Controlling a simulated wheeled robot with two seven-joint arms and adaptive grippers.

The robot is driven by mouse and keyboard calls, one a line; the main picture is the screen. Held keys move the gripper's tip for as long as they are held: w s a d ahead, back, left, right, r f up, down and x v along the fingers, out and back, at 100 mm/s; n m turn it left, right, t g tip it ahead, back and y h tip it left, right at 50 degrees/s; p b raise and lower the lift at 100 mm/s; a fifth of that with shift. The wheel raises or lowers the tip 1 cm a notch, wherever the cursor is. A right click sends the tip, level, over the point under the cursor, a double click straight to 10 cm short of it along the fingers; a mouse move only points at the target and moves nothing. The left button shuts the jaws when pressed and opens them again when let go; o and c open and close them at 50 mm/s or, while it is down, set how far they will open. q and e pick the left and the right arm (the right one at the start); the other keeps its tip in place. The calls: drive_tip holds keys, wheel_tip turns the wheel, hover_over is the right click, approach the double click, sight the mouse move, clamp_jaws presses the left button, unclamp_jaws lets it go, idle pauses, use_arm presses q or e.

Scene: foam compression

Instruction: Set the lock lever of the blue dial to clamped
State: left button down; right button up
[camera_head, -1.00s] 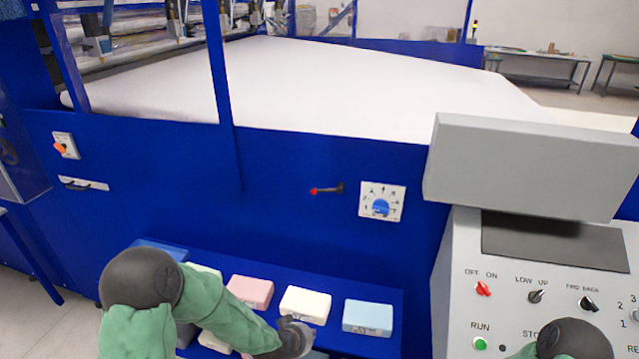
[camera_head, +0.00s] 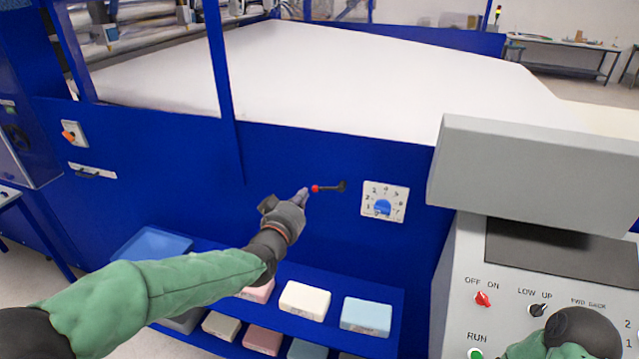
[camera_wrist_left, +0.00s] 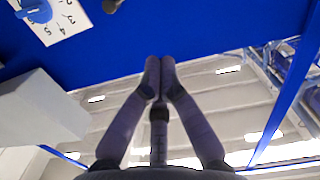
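The lock lever (camera_head: 329,188) is a dark bar on the blue machine front, left of the dial. The blue dial (camera_head: 383,207) sits on a white numbered plate, which also shows in the left wrist view (camera_wrist_left: 54,22). My left gripper (camera_head: 304,194) is just left of the red knob in the head view; whether it touches is unclear. In the left wrist view its fingers (camera_wrist_left: 160,62) are together at the tips with nothing visible between them.
A grey control console (camera_head: 545,265) with a large grey box (camera_head: 535,170) above it stands to the right. Below the dial, a blue shelf holds several foam blocks, including a white one (camera_head: 305,301) and a light blue one (camera_head: 366,316). The front around the lever is clear.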

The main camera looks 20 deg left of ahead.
use_arm(q)
drive_tip(key=shift+r, duration=0.3)
drive_tip(key=shift+w+d+f, duration=0.15)
drive_tip(key=shift+w+f, duration=0.6)
drive_tip(key=shift+w, duration=1.05)
drive_tip(key=shift+w+d+f, duration=0.2)
drive_tip(key=shift+w+f, duration=0.5)
drive_tip(key=shift+w, duration=1.1)
drive_tip(key=shift+w+d+f, duration=0.15)
drive_tip(key=shift+w+f, duration=0.6)
drive_tip(key=shift+w, duration=1.05)
